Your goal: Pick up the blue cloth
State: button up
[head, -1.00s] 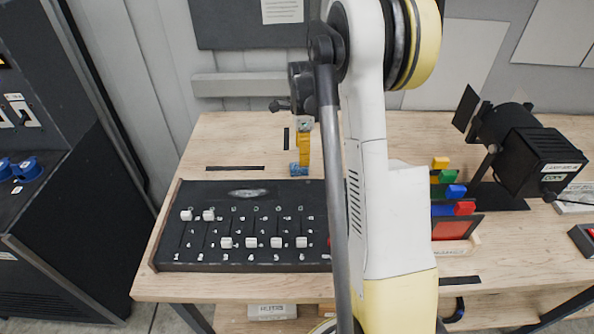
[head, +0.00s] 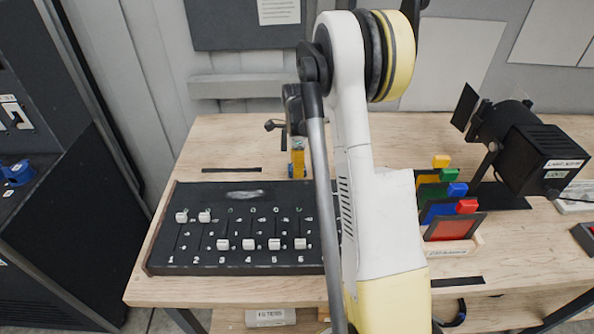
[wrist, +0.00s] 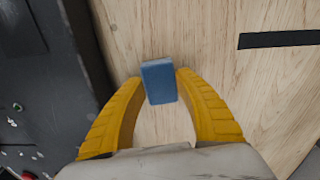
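The blue cloth (wrist: 159,82) shows as a small, block-like folded piece over the wooden table. In the wrist view it sits between the tips of my gripper's two yellow fingers (wrist: 160,78). One finger stands close on each side of it. I cannot tell whether both fingers press on it. In the head view my gripper (head: 297,165) is low at the table behind the black slider panel, and its yellow finger and my arm hide most of the cloth.
The black slider panel (head: 200,247) lies in front of my gripper. A rack of coloured panels (head: 452,229) and a black lamp (head: 535,150) stand to the right. A black tape strip (wrist: 280,39) marks the table. Bare wood (head: 225,140) lies left of my gripper.

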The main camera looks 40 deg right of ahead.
jog(key=shift+r, duration=0.1)
notch_tip(320, 180, up, 4)
jog(key=shift+d+r+p, duration=0.15)
jog(key=shift+r+p, duration=0.1)
jog(key=shift+p, duration=0.75)
jog(key=s+d+r+p, duration=0.1)
jog(key=d+r+p, duration=0.1)
jog(key=d+r, duration=0.4)
jog(key=d, duration=0.5)
jog(key=shift+s+d+r, duration=0.15)
jog(key=shift+s, duration=0.15)
jog(key=shift+o, duration=0.2)
jog(key=c, duration=0.3)
